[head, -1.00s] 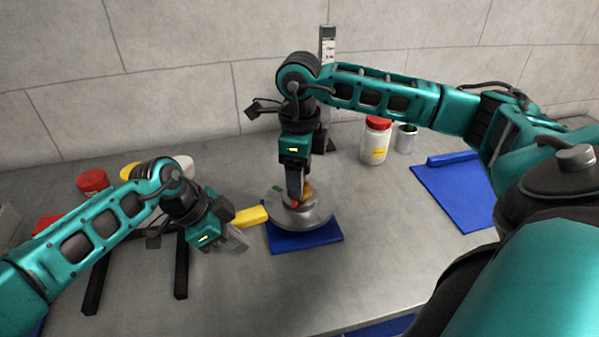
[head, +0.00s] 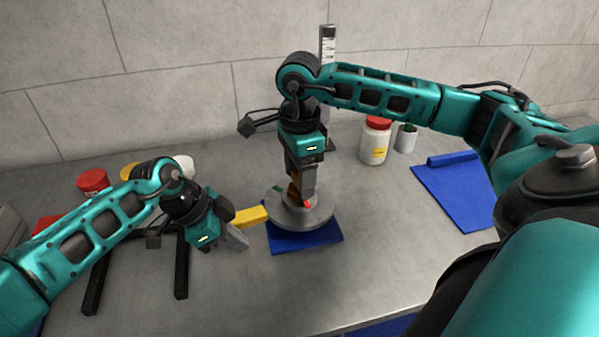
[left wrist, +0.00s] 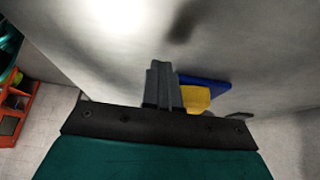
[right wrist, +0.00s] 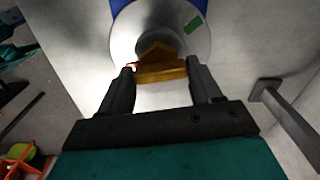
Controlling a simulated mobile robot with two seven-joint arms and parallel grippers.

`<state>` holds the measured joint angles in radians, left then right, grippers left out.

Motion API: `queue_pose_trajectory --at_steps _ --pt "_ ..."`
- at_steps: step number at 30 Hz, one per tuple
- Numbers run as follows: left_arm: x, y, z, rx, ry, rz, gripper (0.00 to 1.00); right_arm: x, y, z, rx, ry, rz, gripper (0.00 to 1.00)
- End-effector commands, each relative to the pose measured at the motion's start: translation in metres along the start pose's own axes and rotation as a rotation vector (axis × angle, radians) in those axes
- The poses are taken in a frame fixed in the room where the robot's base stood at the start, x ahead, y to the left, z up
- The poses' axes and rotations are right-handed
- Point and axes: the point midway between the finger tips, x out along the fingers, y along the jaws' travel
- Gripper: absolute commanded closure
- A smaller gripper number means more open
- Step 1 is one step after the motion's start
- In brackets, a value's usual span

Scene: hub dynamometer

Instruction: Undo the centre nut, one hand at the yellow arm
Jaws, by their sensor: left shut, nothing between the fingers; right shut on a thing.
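The hub is a grey metal disc (head: 322,214) on a blue base (head: 300,241). A brass-coloured centre nut (right wrist: 160,68) stands at its middle. My right gripper (head: 301,200) points down over the disc and is shut on the nut; the right wrist view shows the nut between the two fingers. The yellow arm (head: 250,216) sticks out from the hub's left side. My left gripper (head: 242,243) is shut and empty, just in front of and left of the yellow arm. The arm also shows beyond the fingers in the left wrist view (left wrist: 197,98); I cannot tell whether they touch.
A blue tray (head: 455,185) lies at the right. A red-lidded jar (head: 375,142) and a small cup (head: 405,138) stand behind. Black bars (head: 181,265) and a red-lidded container (head: 92,180) are at the left. The front middle of the table is clear.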

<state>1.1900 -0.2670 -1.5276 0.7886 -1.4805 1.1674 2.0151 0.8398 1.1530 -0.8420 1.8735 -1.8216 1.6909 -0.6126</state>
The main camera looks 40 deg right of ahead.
Motion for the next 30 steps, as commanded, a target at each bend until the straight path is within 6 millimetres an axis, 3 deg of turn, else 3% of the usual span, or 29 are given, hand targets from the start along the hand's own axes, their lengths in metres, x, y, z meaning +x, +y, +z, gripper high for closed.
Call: queue_pose_trajectory --at_steps 13,14,15,21,30 --pt "-0.0004 -0.0003 0.0003 0.000 0.000 -0.001 1.00 -0.0009 -0.0003 0.0001 -0.009 -0.001 -0.001 0.67" --pt "-0.0003 -0.0003 0.0003 0.000 0.000 -0.001 1.00 -0.0009 -0.0003 0.0001 -0.009 -0.001 -0.001 0.34" --pt "-0.0003 -0.0002 0.0002 0.000 0.000 -0.001 1.00 -0.0009 -0.0003 0.0001 -0.009 -0.001 -0.001 0.31" --pt "-0.0002 -0.0001 0.0002 0.000 0.000 0.000 1.00 -0.0006 -0.0002 0.0000 -0.008 -0.001 -0.001 0.11" --pt "-0.0001 0.0000 0.0001 0.000 0.000 0.000 1.00 -0.0033 -0.0004 0.0001 -0.008 -0.001 -0.001 0.11"
